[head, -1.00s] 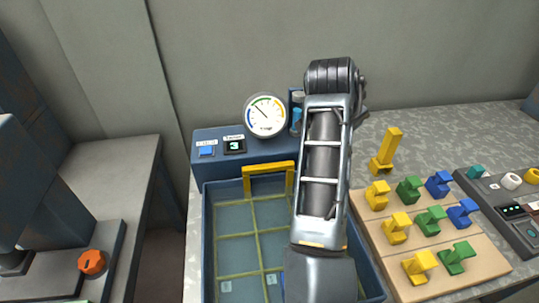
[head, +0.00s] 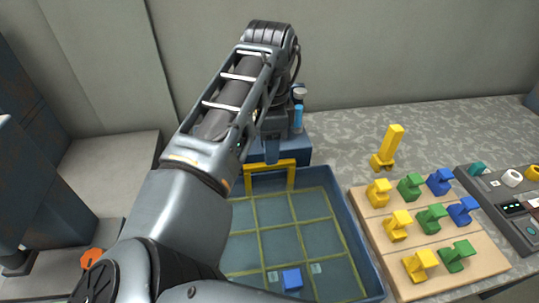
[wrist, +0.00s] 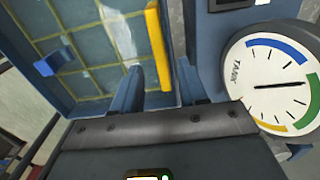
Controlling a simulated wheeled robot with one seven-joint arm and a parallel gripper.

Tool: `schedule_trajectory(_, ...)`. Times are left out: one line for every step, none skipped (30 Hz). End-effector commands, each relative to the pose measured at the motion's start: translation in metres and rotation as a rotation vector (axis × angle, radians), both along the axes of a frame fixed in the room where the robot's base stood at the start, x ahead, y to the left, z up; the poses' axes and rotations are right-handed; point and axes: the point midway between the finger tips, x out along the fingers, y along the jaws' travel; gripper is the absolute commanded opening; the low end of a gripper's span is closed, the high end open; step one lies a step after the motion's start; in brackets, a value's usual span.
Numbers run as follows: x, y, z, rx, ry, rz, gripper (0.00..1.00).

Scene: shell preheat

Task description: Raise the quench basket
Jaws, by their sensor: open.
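The quench basket shows as a yellow grid (head: 262,228) low in a blue-walled tank, with its yellow handle (head: 270,176) standing up at the back edge. A blue block (head: 291,279) lies in a front cell; it also shows in the wrist view (wrist: 45,68). My gripper (head: 271,152) points down just above the handle, its jaws partly hidden by my arm. In the wrist view my gripper (wrist: 158,68) is open, with the yellow handle (wrist: 157,45) showing between its two fingers. I cannot tell whether the fingers touch the handle.
A round tank gauge (wrist: 270,85) stands close beside the gripper. A blue cylinder (head: 298,118) stands behind the tank. A wooden board (head: 380,225) with yellow, green and blue pieces lies right, a yellow upright piece (head: 390,147) behind it. A control panel (head: 510,205) is far right.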

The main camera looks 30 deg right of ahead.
Motion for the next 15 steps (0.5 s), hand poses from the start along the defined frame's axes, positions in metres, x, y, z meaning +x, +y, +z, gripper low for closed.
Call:
schedule_trajectory(-0.001, 0.001, -0.007, 0.001, 0.002, 0.002, 0.43)
schedule_trajectory(-0.001, 0.001, -0.012, 0.001, 0.002, 0.002, 0.43)
schedule_trajectory(-0.001, 0.000, -0.017, 0.000, 0.002, 0.002, 0.43)
schedule_trajectory(0.000, 0.000, -0.021, 0.000, 0.002, 0.002, 0.43)
schedule_trajectory(0.000, 0.000, -0.025, -0.001, 0.001, 0.001, 0.43)
schedule_trajectory(0.000, 0.000, -0.028, -0.001, 0.000, 0.001, 0.43)
schedule_trajectory(0.000, 0.000, -0.031, 0.000, 0.000, 0.001, 0.43)
schedule_trajectory(0.000, 0.000, -0.033, 0.000, 0.000, 0.001, 0.43)
schedule_trajectory(0.000, 0.000, -0.035, 0.000, -0.001, 0.001, 0.43)
schedule_trajectory(0.000, 0.000, -0.037, 0.000, -0.001, 0.001, 0.43)
schedule_trajectory(0.000, 0.000, -0.038, 0.000, -0.001, 0.001, 0.43)
schedule_trajectory(0.000, 0.000, -0.039, -0.001, -0.002, 0.001, 0.43)
schedule_trajectory(0.000, 0.000, -0.039, -0.001, -0.002, 0.000, 0.43)
schedule_trajectory(0.000, 0.000, -0.039, -0.001, -0.002, 0.000, 0.43)
schedule_trajectory(0.000, 0.000, -0.039, -0.001, -0.002, 0.000, 0.43)
